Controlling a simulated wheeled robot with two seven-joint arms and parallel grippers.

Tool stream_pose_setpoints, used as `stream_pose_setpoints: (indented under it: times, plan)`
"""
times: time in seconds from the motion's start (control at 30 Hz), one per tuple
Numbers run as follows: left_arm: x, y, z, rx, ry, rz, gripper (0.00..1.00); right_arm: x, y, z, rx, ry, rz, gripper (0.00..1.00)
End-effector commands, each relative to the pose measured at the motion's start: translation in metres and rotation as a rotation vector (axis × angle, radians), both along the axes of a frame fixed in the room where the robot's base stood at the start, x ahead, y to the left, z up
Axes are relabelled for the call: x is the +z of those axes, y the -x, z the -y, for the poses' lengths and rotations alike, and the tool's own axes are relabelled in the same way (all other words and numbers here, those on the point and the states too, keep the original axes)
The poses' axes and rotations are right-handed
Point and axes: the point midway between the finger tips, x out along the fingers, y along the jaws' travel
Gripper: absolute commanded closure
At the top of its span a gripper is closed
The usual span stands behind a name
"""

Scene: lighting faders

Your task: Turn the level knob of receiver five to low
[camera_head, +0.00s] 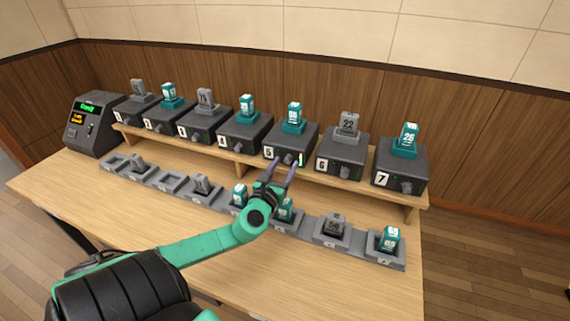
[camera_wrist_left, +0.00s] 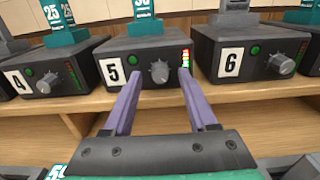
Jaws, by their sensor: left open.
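Receiver five (camera_head: 291,138) is a dark box on the raised wooden shelf, with a white 5 label and a teal pack standing on top. In the left wrist view its grey level knob (camera_wrist_left: 159,72) sits right of a green button, and a lit green-to-red level bar (camera_wrist_left: 186,58) is at the panel's right edge. My left gripper (camera_head: 284,164) is open, with its two purple fingers reaching toward the panel. In the wrist view the fingers lie left and right of the knob, with gaps on both sides; contact is not visible. My right gripper is not in view.
Receiver four (camera_head: 236,134) and receiver six (camera_head: 340,151) stand close on either side. Several charging trays line the table below, some with packs, like the rightmost tray (camera_head: 384,257). A console with a green display (camera_head: 92,120) stands at the left.

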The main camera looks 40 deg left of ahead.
Motion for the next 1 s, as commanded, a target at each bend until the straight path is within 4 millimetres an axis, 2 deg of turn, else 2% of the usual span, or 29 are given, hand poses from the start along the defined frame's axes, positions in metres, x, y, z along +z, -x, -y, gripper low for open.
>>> stream_pose_setpoints:
  times: [0.1, 0.33, 0.4, 0.47, 0.5, 1.0]
  plan:
    - [0.0002, -0.0074, -0.0025, 0.0, 0.001, 0.0, 0.42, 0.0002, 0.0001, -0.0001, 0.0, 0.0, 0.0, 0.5]
    - [-0.0002, -0.0079, -0.0025, -0.001, 0.0, -0.001, 0.42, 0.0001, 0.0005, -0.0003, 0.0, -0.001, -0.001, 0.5]
    - [-0.0001, -0.0078, -0.0025, -0.001, 0.0, -0.001, 0.69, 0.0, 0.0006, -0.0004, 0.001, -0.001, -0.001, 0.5]
    - [-0.0001, -0.0077, -0.0025, -0.001, 0.0, -0.001, 0.92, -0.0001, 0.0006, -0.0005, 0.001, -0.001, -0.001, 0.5]
    - [-0.0001, -0.0077, -0.0024, -0.001, 0.0, -0.001, 1.0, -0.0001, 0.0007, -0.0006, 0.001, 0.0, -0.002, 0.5]
    - [-0.0011, -0.0076, -0.0025, -0.001, 0.078, 0.028, 1.0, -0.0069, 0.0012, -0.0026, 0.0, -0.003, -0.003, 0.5]
